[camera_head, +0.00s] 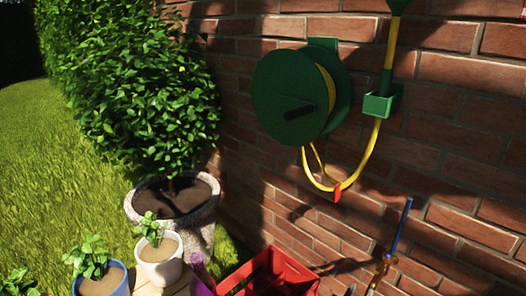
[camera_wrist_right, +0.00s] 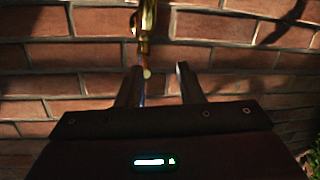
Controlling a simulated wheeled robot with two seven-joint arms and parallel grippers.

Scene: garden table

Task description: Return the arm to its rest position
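My right gripper (camera_wrist_right: 160,76) shows in the wrist view with its two dark fingers apart and nothing seen between them. A brass tap (camera_wrist_right: 146,22) is just beyond its left finger, in front of the brick wall. Whether finger and tap touch, I cannot tell. In the head view the brass tap (camera_head: 382,267) is at the lower right, with a long blue lever (camera_head: 401,226) rising from it. Only small dark parts near the bottom edge there may be my right gripper. My left gripper is not in view.
A green hose reel (camera_head: 290,95) with a yellow hose (camera_head: 372,150) hangs on the brick wall (camera_head: 455,150). Below are a red crate (camera_head: 275,262), a white pot (camera_head: 160,262), a blue pot (camera_head: 105,284) and a stone planter (camera_head: 200,225). Grass lies left.

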